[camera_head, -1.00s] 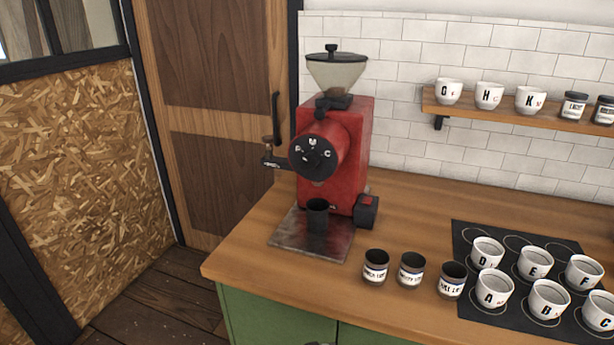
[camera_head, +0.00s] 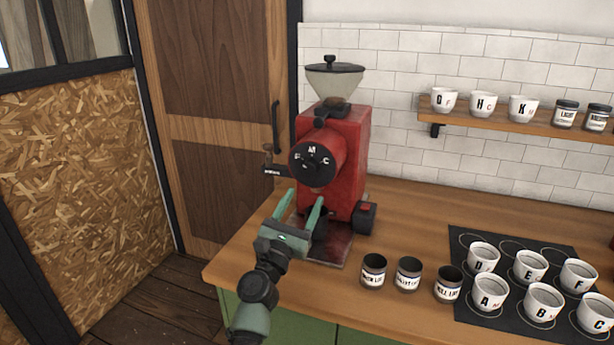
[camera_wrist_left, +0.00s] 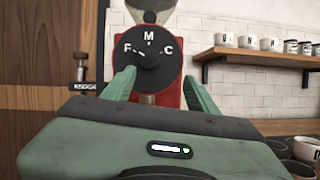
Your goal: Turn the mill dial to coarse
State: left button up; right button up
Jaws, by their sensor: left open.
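The red mill (camera_head: 345,150) stands on the wooden counter with a clear hopper on top. Its round black dial (camera_head: 313,162) faces me and carries the white letters F, M and C. In the left wrist view the dial (camera_wrist_left: 147,62) shows F at left, M at top and C at right; a small white mark lies near M. My left gripper (camera_head: 301,203) is open, its two green fingers pointing up at the mill, just below and in front of the dial, apart from it. The fingers partly hide the dark cup under the spout. My right gripper is not in view.
Several small dark jars (camera_head: 408,275) stand in a row right of the mill. Several white lettered cups (camera_head: 490,291) stand on a black mat at right. A wall shelf (camera_head: 510,121) holds cups and jars. A wooden door (camera_head: 215,100) is behind at left.

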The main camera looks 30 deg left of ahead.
aim_at(309, 172)
pick_arm(q)
jog(key=w+a+r, duration=0.1)
jog(key=w, duration=0.1)
jog(key=w+a+r+n+y, duration=0.1)
jog(key=w, duration=0.1)
jog(key=w+a+r+n+p, duration=0.1)
jog(key=w, duration=0.2)
jog(key=shift+w+a+r+y, duration=0.1)
jog(key=shift+a+r+y, duration=0.1)
jog(key=shift+y, duration=0.1)
jog(key=shift+c, duration=0.4)
jog(key=shift+f, duration=0.1)
grip_shut()
